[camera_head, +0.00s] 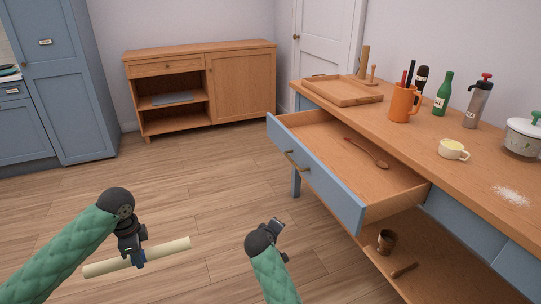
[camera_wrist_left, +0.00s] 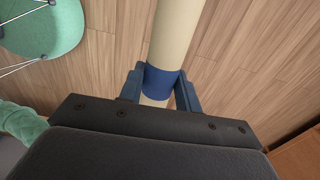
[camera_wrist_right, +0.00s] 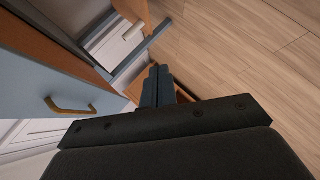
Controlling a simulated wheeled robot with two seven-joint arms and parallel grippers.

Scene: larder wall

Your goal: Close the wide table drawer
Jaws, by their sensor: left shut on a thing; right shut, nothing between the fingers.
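The wide table drawer (camera_head: 316,179) stands pulled far out of the wooden table (camera_head: 475,178). It has a blue front with a brass handle (camera_head: 297,160), and a wooden spoon (camera_head: 368,152) lies inside. My right gripper (camera_head: 279,224) is shut and empty, in front of the drawer and apart from it. In the right wrist view the shut fingers (camera_wrist_right: 160,86) show to the right of a blue front with a brass handle (camera_wrist_right: 70,107). My left gripper (camera_head: 138,258) is shut on a cream rod with a blue band (camera_wrist_left: 176,35), held above the floor, away from the drawer.
The tabletop bears a wooden tray (camera_head: 342,91), an orange mug (camera_head: 401,104), a green bottle (camera_head: 443,95), a grey grinder (camera_head: 477,105), a cup (camera_head: 452,150) and a pot (camera_head: 522,138). A brown cup (camera_head: 386,241) stands on the lower shelf. The floor left of the drawer is clear.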

